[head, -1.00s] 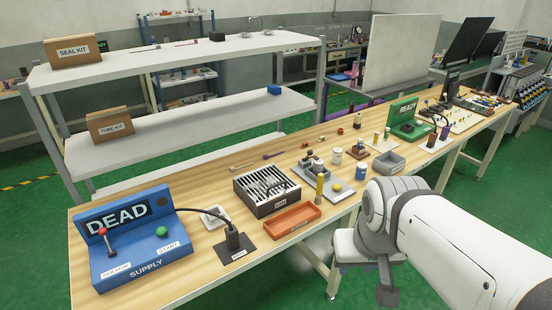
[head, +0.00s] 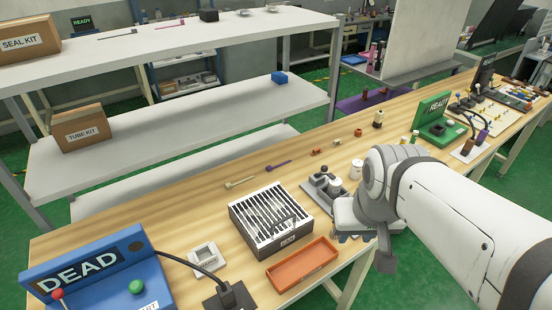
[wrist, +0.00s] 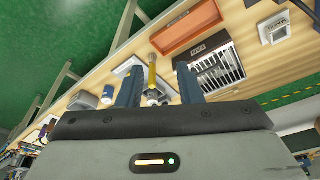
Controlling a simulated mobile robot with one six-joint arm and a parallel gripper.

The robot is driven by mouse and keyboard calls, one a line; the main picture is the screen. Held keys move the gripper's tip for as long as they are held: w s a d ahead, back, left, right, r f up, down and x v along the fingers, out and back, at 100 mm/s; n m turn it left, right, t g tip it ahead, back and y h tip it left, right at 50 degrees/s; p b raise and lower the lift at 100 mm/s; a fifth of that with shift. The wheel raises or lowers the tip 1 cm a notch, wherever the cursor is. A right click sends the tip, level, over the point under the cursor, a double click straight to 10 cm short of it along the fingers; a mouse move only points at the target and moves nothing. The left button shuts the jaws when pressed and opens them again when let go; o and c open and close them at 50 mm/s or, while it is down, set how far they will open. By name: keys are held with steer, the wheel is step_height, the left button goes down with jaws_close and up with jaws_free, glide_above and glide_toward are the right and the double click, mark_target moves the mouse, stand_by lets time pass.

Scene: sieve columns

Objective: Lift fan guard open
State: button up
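The fan unit, a dark box labelled FAN (head: 288,240), sits on the wooden bench. Its fan guard (head: 265,212), a pale slatted grille with a raised handle, lies flat over the top and looks closed. The guard also shows in the wrist view (wrist: 222,72), upside down and right of the fingers. My gripper (wrist: 158,85) is open, with two blue fingers apart and nothing held. A yellow cylinder shows in the gap but stands farther off on the bench. In the head view my arm hides most of the gripper, right of the fan unit.
An orange tray (head: 302,262) lies just in front of the fan unit. A small white holder (head: 205,258) and the blue DEAD supply box (head: 95,280) with its black cable are to the left. A grey fixture (head: 322,188) stands close right.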

steer(key=shift+w+d+r, duration=0.1)
steer(key=shift+w+d, duration=0.1)
steer(key=m+g+y+b, duration=0.1)
steer(key=m+b, duration=0.1)
steer(key=m, duration=0.9)
glide_toward(282, 221)
steer(key=shift+m, duration=0.3)
steer(key=f, duration=0.2)
steer(key=w+f, duration=0.1)
steer(key=f, duration=0.4)
steer(key=shift+w+a, duration=0.15)
steer(key=shift+a, duration=0.2)
steer(key=shift+f, duration=0.35)
steer(key=shift+c, duration=0.3)
